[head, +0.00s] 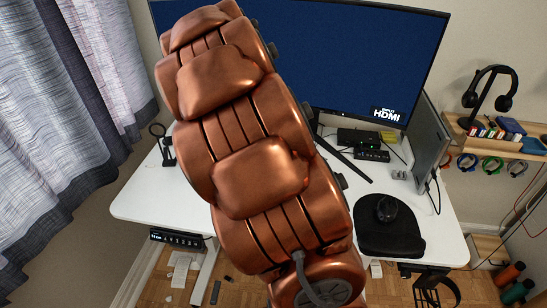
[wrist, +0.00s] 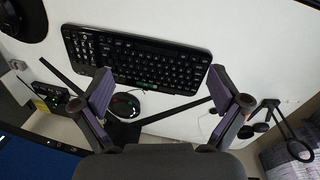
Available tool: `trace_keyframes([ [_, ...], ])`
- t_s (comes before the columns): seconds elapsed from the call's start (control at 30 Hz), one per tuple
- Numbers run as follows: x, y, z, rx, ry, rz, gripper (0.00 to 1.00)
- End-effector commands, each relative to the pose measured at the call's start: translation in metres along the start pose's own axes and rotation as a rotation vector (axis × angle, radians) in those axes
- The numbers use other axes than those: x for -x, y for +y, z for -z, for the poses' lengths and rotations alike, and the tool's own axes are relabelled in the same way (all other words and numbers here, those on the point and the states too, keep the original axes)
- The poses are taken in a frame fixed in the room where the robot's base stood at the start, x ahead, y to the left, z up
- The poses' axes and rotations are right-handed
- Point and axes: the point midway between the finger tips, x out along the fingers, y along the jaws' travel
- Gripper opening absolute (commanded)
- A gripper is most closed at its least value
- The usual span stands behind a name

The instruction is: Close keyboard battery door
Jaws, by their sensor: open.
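A black keyboard (wrist: 150,55) lies keys up on the white desk in the wrist view. Its battery door cannot be made out; the underside is hidden. My gripper (wrist: 162,88) is open and empty, its two purple-padded fingers spread apart along the near edge of the keyboard. I cannot tell whether either finger touches it. In the head view my copper-coloured arm covers the middle of the desk and hides the keyboard and my gripper.
The white desk (head: 140,205) holds a monitor (head: 340,45), a black mouse pad (head: 375,238) with a mouse (head: 386,207), and small black boxes (head: 370,155). A black ring-topped stand (wrist: 290,130) and a round dark object (wrist: 125,105) lie near the keyboard.

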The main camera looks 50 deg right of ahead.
Motion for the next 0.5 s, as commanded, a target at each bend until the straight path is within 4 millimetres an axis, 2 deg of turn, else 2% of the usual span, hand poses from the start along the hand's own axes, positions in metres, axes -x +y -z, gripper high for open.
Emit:
trace_keyframes([
  [0.03, -0.002, 0.007, 0.019, -0.029, -0.002, -0.006, 0.98],
  [0.2, -0.016, 0.023, 0.072, -0.1, 0.007, -0.006, 0.98],
  [0.5, -0.061, 0.049, 0.147, -0.183, -0.003, 0.033, 0.98],
])
